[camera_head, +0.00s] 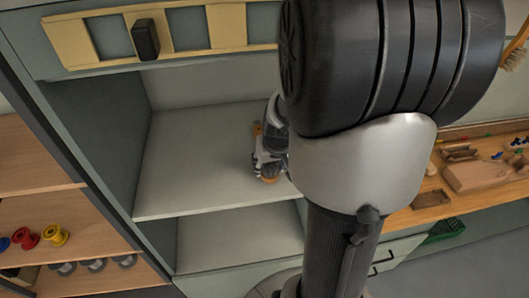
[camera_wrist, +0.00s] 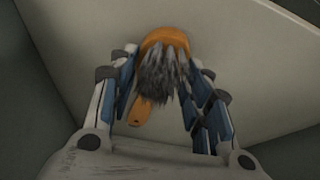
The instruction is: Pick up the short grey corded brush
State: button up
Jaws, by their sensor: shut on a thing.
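The short brush has an orange body and grey bristles. In the wrist view the brush (camera_wrist: 160,75) lies between the two fingers of my gripper (camera_wrist: 163,100), which is shut on it. The bristles face the camera and the orange handle end points down and to the left. In the head view a bit of the orange brush (camera_head: 269,179) shows at the tip of my gripper (camera_head: 268,160), over the upper shelf. I cannot tell whether the brush touches the shelf.
The grey shelf (camera_head: 200,165) of the open cabinet is otherwise clear where it shows, with side walls close by. A lower shelf (camera_head: 235,240) looks empty. Coloured spools (camera_head: 55,235) stand at left. A workbench (camera_head: 425,210) with wooden pieces is at right.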

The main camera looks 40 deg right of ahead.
jog(key=shift+c, duration=1.3)
